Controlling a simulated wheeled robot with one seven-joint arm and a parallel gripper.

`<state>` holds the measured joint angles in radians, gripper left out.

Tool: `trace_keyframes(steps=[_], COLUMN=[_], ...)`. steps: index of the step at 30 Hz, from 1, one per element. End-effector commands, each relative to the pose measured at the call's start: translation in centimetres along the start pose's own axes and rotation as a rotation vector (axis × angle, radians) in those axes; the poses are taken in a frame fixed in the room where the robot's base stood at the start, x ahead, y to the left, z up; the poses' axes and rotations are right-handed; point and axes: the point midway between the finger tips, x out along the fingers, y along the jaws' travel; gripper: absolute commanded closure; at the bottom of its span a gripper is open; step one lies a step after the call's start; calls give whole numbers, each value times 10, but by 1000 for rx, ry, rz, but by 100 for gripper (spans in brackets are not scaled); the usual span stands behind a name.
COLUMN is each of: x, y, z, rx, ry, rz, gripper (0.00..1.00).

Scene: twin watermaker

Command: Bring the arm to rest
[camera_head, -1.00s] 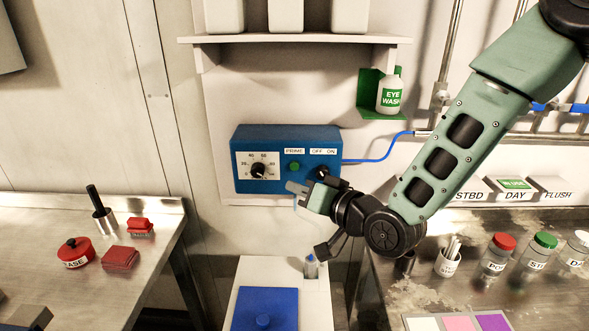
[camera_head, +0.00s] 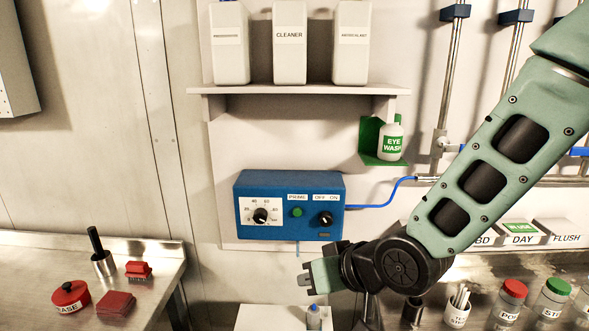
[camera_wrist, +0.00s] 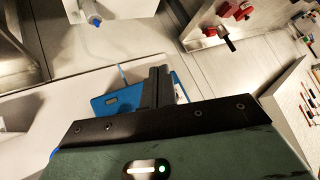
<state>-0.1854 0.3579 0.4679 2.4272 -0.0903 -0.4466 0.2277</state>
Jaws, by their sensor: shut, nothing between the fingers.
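My gripper (camera_head: 304,277) hangs in front of the wall, just below the blue control box (camera_head: 290,205), and points left in the head view. Its fingers are together with nothing between them. My green arm comes in from the upper right and bends at a dark joint. The box has a dial, a green PRIME button and a black OFF/ON knob, all clear of the gripper. In the wrist view the shut fingers (camera_wrist: 156,88) stand in front of part of the blue box (camera_wrist: 122,103).
A shelf (camera_head: 300,90) with white bottles is above the box, and an eye wash bottle (camera_head: 391,140) sits in a green holder. The left bench (camera_head: 50,250) carries red items. The right bench holds capped jars (camera_head: 511,300). A small bottle (camera_head: 313,317) stands below my gripper.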

Motion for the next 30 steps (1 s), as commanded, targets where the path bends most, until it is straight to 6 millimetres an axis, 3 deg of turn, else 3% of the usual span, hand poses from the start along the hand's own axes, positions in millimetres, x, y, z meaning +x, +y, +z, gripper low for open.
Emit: trace_keyframes(steps=[9, 15, 20, 30], x=[-106, -163, -181, -182], y=[-10, -15, -17, -17], z=[92, 131, 142, 143], rx=[-173, -210, -219, -218], ry=[-510, -729, -797, -802], rz=[157, 181, 182, 183], gripper=[100, 100, 100, 100])
